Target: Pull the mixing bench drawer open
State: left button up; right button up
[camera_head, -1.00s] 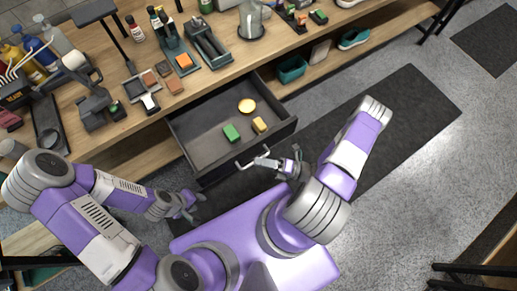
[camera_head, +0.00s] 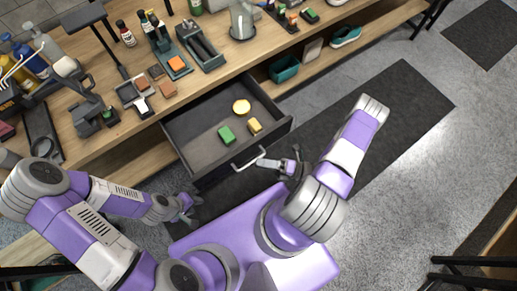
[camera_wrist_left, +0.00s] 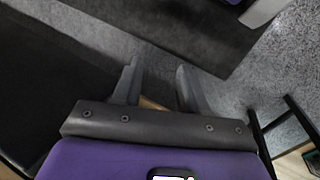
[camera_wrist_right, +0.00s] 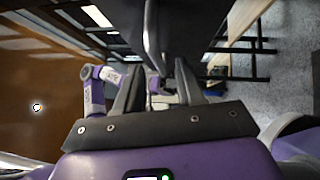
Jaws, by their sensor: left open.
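The mixing bench drawer (camera_head: 189,130) stands pulled out from under the bench top, its dark inside showing. Its light metal handle (camera_head: 247,160) is on the front face. A green block (camera_head: 226,134), a yellow block (camera_head: 255,126) and a round yellow item (camera_head: 241,107) lie inside. My right gripper (camera_head: 271,164) is beside the handle's right end. In the right wrist view its fingers (camera_wrist_right: 157,92) are apart, with a grey bar-like part (camera_wrist_right: 152,38) ahead between them; contact is unclear. My left gripper (camera_head: 190,207) is open and empty, low in front of the drawer's left side; its fingers also show apart (camera_wrist_left: 158,88).
The wooden mixing bench (camera_head: 205,84) carries bottles, trays and brushes. A lower shelf (camera_head: 376,33) holds a teal bin (camera_head: 284,68) and a shoe (camera_head: 346,37).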

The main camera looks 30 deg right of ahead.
jog(key=v, duration=0.5)
jog(key=shift+s+d, duration=0.2)
jog(key=shift+d, duration=0.1)
